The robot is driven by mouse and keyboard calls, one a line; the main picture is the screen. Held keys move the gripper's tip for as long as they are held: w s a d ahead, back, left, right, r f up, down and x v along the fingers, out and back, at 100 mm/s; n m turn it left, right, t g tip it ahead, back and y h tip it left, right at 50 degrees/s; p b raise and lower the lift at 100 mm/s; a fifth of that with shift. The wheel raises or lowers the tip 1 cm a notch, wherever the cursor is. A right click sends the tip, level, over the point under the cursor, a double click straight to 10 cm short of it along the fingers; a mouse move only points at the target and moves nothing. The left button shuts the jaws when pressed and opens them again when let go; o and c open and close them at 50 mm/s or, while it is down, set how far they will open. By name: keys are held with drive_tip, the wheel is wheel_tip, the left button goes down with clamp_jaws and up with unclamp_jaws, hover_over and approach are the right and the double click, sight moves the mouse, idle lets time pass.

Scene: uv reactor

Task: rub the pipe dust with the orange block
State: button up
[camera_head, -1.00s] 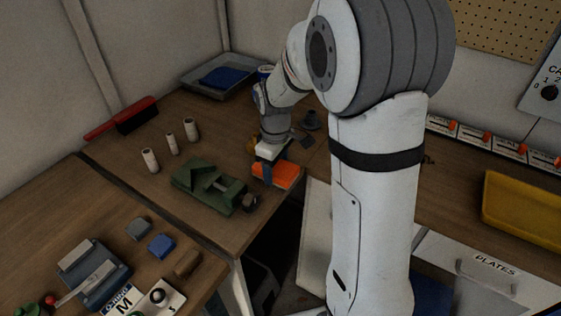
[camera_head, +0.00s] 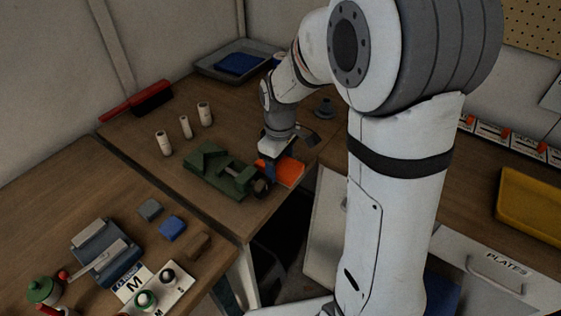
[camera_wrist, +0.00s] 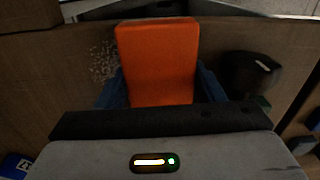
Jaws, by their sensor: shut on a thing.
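My gripper (camera_head: 274,163) points down over the wooden table, right of the green vise. It is shut on the orange block (camera_head: 286,172). In the wrist view the block (camera_wrist: 158,62) sits between my blue fingers, flat face toward the camera. Pale speckled dust (camera_wrist: 103,62) lies on the wood just left of the block; part may be hidden under it. The green vise (camera_head: 208,168) has a dark round end (camera_head: 262,187) beside the block. That dark round part also shows right of the block in the wrist view (camera_wrist: 247,76). Whether the block touches the table is unclear.
Three pale cylinders (camera_head: 185,127) stand behind the vise. A red-handled brush (camera_head: 150,100) and a grey tray (camera_head: 215,62) with a blue item lie farther back. The table's front edge and a dark gap are close to the block. A yellow tray (camera_head: 530,205) is at right.

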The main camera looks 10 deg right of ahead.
sight(296, 155)
drive_tip(key=shift+w+d, duration=1.2)
drive_tip(key=shift+w+d+p, duration=0.35)
drive_tip(key=shift+w+d, duration=1.1)
drive_tip(key=shift+d, duration=0.05)
drive_tip(key=shift+f, duration=0.1)
drive_tip(key=shift+r+p, duration=2.15)
drive_tip(key=shift+r, duration=0.9)
wheel_tip(296, 155, up, 3)
drive_tip(key=shift+p, duration=1.05)
drive_tip(key=shift+f, duration=0.1)
